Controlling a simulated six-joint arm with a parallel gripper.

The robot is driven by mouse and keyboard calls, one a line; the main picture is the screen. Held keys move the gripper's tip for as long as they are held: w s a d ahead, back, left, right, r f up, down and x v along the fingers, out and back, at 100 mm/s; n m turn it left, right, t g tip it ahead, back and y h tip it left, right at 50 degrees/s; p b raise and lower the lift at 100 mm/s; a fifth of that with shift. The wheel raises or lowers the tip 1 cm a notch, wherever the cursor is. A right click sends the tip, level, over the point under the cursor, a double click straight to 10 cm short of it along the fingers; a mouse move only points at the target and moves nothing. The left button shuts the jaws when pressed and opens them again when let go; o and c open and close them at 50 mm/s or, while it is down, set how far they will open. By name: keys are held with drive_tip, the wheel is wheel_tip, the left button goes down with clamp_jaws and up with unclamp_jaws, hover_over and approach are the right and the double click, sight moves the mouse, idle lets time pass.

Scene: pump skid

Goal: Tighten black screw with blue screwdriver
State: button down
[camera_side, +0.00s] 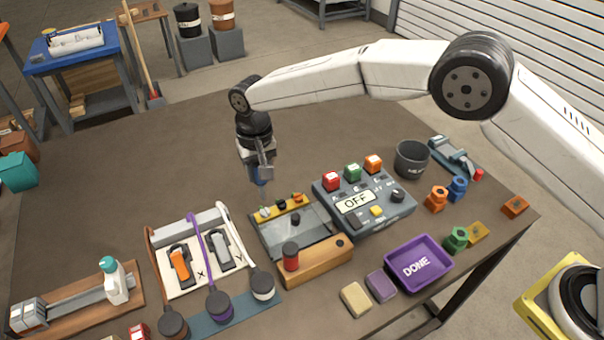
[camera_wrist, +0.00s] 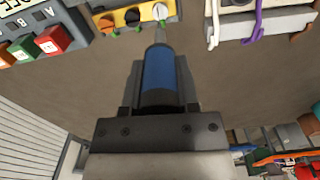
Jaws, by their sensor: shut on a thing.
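My gripper (camera_side: 262,170) is shut on the blue screwdriver (camera_wrist: 158,78), whose grey shaft points away from the jaws. In the side view, a bit of the blue handle (camera_side: 260,184) shows below the jaws, above the table behind the yellow strip (camera_side: 275,212). The strip holds three screws: white, black (camera_side: 281,203) and orange. In the wrist view, the black screw (camera_wrist: 132,16) is the middle one. The shaft (camera_wrist: 159,33) lines up in the picture with the white screw (camera_wrist: 160,12), right of the black one. I cannot tell any contact.
A grey panel reading OFF (camera_side: 357,203) with coloured buttons stands right of the strip. A white board with X and Y switches (camera_side: 203,262) and hanging cables is left. A purple DONE tray (camera_side: 418,263) is front right. The table behind the strip is clear.

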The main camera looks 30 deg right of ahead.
drive_tip(key=m, duration=0.2)
drive_tip(key=d+m, duration=0.1)
drive_tip(key=m, duration=0.1)
drive_tip(key=shift+d+r, duration=0.1)
drive_tip(key=shift+r, duration=0.1)
drive_tip(key=shift+d+r+m, duration=0.1)
drive_tip(key=shift+d+m, duration=0.45)
drive_tip(key=shift+m, duration=1.65)
drive_tip(key=shift+d+r+m, duration=0.15)
drive_tip(key=shift+d+m, duration=0.4)
drive_tip(key=shift+m, duration=1.65)
drive_tip(key=shift+d+r+m, duration=0.1)
drive_tip(key=shift+d+m, duration=0.45)
drive_tip(key=shift+m, duration=1.65)
drive_tip(key=shift+f, duration=0.2)
drive_tip(key=shift+f, duration=2)
drive_tip(key=shift+f, duration=0.8)
